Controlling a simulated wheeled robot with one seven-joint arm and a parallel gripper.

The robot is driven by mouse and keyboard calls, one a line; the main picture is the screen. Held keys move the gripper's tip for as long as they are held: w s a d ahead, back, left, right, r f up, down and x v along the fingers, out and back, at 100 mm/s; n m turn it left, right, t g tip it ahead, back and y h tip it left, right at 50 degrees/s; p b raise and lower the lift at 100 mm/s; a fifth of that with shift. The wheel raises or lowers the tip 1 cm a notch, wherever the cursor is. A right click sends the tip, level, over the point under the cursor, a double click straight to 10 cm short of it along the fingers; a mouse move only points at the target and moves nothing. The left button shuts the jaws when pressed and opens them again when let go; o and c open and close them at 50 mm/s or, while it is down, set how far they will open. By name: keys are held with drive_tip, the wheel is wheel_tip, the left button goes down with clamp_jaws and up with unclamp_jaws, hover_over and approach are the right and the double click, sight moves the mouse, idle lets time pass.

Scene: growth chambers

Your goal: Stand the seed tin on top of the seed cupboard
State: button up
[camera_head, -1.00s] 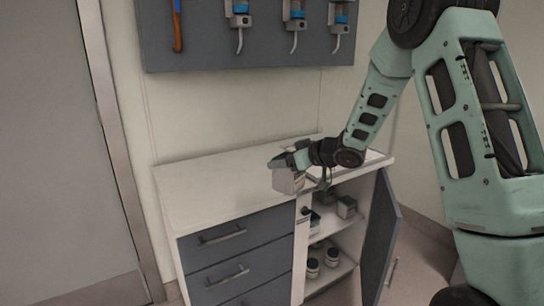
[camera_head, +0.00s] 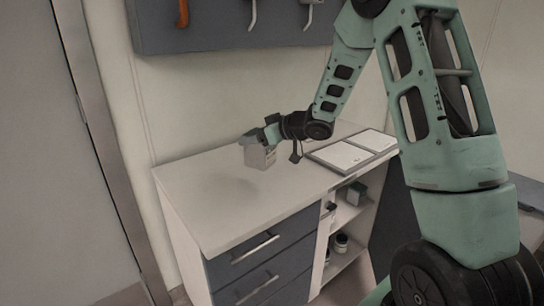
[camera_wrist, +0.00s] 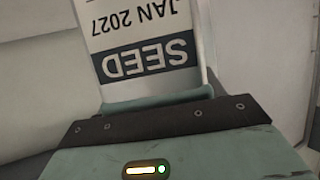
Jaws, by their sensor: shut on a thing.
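The seed tin (camera_head: 259,157) is a small pale box held in my gripper (camera_head: 262,140) above the cupboard top, left of its middle. In the wrist view the tin (camera_wrist: 150,45) fills the space beyond my gripper (camera_wrist: 160,97), and its label reads "SEED" and "JAN 2027", upside down in the picture. The gripper is shut on the tin. The seed cupboard (camera_head: 205,190) has a white top, dark drawers at the left and an open compartment at the right. Whether the tin's base touches the top cannot be told; a faint shadow lies below it.
An open book or binder (camera_head: 342,156) lies on the right part of the cupboard top. Small boxes and jars (camera_head: 341,243) stand on the shelves below. The cupboard door (camera_head: 395,215) is open. A tool board (camera_head: 230,25) hangs above. The left part of the top is clear.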

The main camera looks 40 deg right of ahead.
sight(257, 162)
wheel_tip(257, 162, down, 9)
drive_tip(key=shift+r, duration=0.2)
idle(0.3)
drive_tip(key=shift+f+b, duration=0.2)
drive_tip(key=shift+b, duration=0.15)
drive_tip(key=o, duration=1.1)
drive_tip(key=shift+r, duration=0.15)
